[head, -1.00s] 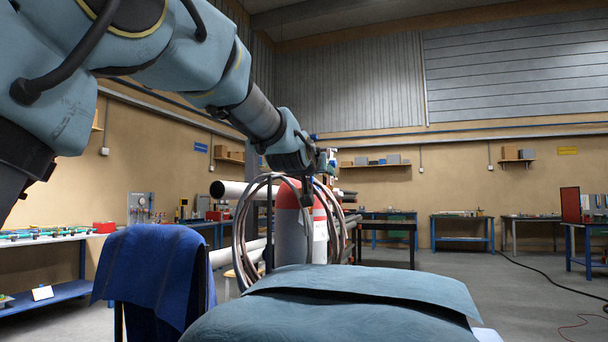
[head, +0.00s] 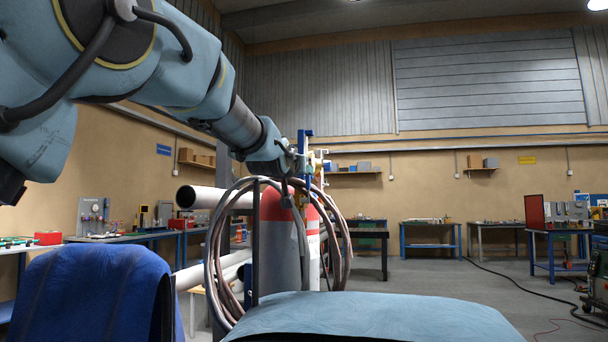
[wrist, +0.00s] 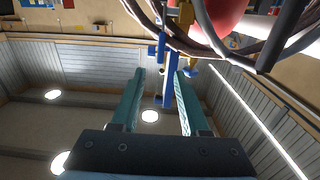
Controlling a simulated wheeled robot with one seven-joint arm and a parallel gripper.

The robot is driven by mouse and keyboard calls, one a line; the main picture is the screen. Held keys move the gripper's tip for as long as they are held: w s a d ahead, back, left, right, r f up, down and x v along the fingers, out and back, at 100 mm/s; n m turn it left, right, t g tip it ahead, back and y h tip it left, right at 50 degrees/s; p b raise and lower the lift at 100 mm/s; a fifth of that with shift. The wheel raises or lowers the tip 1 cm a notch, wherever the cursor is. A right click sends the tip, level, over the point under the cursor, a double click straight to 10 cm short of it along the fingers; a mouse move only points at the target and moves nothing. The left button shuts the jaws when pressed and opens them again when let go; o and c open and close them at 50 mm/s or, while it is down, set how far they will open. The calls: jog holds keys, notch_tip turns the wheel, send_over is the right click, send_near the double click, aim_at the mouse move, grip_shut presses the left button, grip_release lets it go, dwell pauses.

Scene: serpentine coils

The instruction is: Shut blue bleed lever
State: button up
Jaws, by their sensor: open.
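A blue upright part with small blue side pieces, apparently the blue bleed lever (head: 303,148), shows near the end of my arm, above the red-topped cylinder. In the wrist view the blue part (wrist: 168,88) runs through the gap between my fingers. I cannot tell whether it lies between them or beyond them. A yellow part (wrist: 186,22) is beside it, and yellowish fittings (head: 318,162) show right of it in the head view. My gripper (wrist: 160,73) is open, with two teal fingers apart and nothing clasped. In the head view its fingers are hard to make out.
Coiled hoses (head: 218,250) hang around the grey cylinder with a red top (head: 275,208), close below my gripper. Pale pipes (head: 200,197) lie to its left. A blue cloth (head: 95,295) hangs at front left. Open floor (head: 440,280) lies to the right.

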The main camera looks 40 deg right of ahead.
jog(key=p+x, duration=0.4)
jog(key=x, duration=0.4)
jog(key=shift+w+d, duration=0.2)
jog(key=shift+d, duration=0.05)
grip_shut()
dwell(1.1)
